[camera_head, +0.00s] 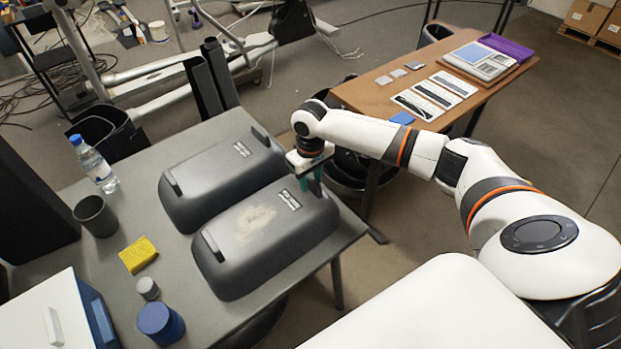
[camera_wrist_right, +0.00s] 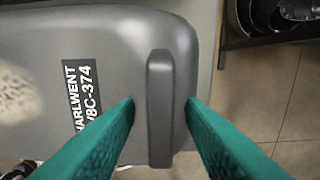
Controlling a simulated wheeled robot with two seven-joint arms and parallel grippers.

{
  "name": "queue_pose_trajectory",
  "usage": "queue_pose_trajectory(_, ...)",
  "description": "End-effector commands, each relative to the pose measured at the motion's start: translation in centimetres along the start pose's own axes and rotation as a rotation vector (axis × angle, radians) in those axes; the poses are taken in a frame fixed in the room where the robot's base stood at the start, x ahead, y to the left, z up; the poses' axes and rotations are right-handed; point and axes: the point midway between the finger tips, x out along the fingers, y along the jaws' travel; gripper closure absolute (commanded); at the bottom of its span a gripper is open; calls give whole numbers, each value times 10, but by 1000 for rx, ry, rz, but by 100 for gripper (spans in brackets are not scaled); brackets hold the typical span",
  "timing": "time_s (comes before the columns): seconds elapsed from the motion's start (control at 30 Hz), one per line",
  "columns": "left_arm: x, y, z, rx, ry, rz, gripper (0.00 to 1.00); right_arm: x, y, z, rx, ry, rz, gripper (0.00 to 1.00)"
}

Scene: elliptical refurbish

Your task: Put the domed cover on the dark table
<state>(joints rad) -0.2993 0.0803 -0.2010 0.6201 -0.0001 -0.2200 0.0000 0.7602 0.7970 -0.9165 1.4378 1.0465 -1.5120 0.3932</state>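Two dark grey domed covers lie side by side on the dark grey table (camera_head: 140,200). The nearer domed cover (camera_head: 250,265) has a pale worn patch and a white label. The farther one (camera_head: 215,180) has a label and no such patch. Each has a raised grip at both ends. My right gripper (camera_head: 312,178) is at the right end of the nearer cover. In the right wrist view, its teal fingers (camera_wrist_right: 160,102) are open on either side of that cover's end grip (camera_wrist_right: 160,75), with gaps showing. My left gripper is not in view.
A water bottle (camera_head: 93,165), a dark cup (camera_head: 96,216), a yellow sponge (camera_head: 138,254) and blue discs (camera_head: 160,322) stand left of the covers. A brown table (camera_head: 375,93) with a device (camera_head: 480,61) and cards is at the back right.

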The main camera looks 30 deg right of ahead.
Motion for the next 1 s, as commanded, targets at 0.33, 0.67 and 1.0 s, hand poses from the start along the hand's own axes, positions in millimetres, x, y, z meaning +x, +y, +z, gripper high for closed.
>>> queue_pose_trajectory(0.33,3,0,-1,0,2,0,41,-66,0,1,0,-6,1,64)
queue_pose_trajectory(0.67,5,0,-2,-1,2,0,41,-113,0,1,1,-4,0,64)
queue_pose_trajectory(1.0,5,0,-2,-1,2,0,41,-118,0,0,1,-1,0,64)
